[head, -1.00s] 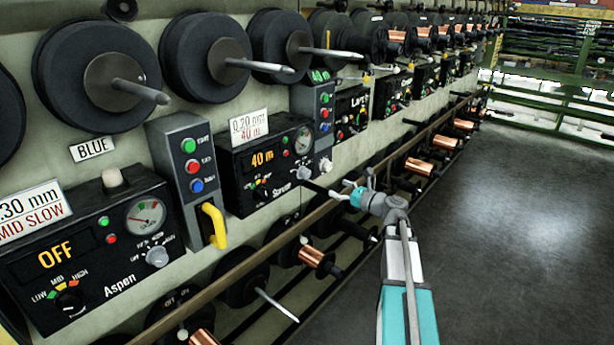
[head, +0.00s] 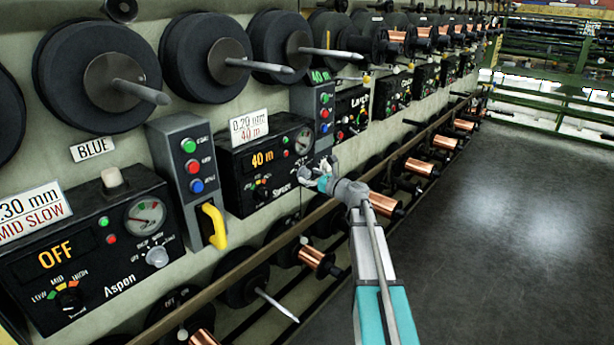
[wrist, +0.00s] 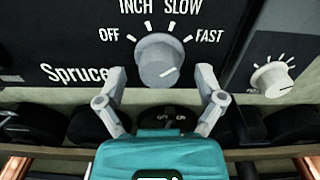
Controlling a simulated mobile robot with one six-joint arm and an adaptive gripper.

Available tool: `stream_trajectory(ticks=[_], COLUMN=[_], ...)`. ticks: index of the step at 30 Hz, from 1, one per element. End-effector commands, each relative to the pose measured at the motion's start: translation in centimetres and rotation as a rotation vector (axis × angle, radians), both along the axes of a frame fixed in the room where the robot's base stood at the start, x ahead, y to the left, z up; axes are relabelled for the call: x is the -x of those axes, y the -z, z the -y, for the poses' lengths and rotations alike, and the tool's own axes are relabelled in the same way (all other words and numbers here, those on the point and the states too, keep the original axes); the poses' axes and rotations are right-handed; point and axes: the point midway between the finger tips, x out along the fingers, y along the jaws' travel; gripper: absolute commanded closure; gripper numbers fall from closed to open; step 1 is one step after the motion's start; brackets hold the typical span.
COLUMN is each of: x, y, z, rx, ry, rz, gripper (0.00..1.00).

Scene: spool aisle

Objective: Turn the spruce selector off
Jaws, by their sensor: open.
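The Spruce panel (head: 232,158) is a black box with an orange "40 m" display. In the wrist view its selector (wrist: 160,58) is a grey round knob ringed by OFF, INCH, SLOW and FAST. A white mark shows on the knob's lower right; I cannot tell which label the setting matches. My gripper (wrist: 161,76) is open and empty, one finger on each side of the knob, with visible gaps to both. In the head view my gripper (head: 320,174) is at the panel's lower right corner and hides most of the knob.
A wooden rail (head: 230,272) and copper spools (head: 318,259) lie below the panels. The Aspen panel (head: 92,250), showing OFF, and a yellow handle (head: 214,226) are to the left. The floor at right is clear.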

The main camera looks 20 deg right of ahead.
Motion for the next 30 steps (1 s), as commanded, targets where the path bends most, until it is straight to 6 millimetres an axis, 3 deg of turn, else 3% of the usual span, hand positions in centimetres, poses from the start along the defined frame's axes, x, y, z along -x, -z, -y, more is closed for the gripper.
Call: stream_trajectory(ticks=[15, 28, 30], x=[-0.87, -0.87, -0.87], y=[0.0, -0.01, -0.01], z=[-0.56, -0.56, -0.57], rx=[0.0, 0.0, 0.0], ry=[-0.001, -0.001, -0.001], rz=[0.0, 0.0, 0.0], gripper=[0.14, 0.94, 0.95])
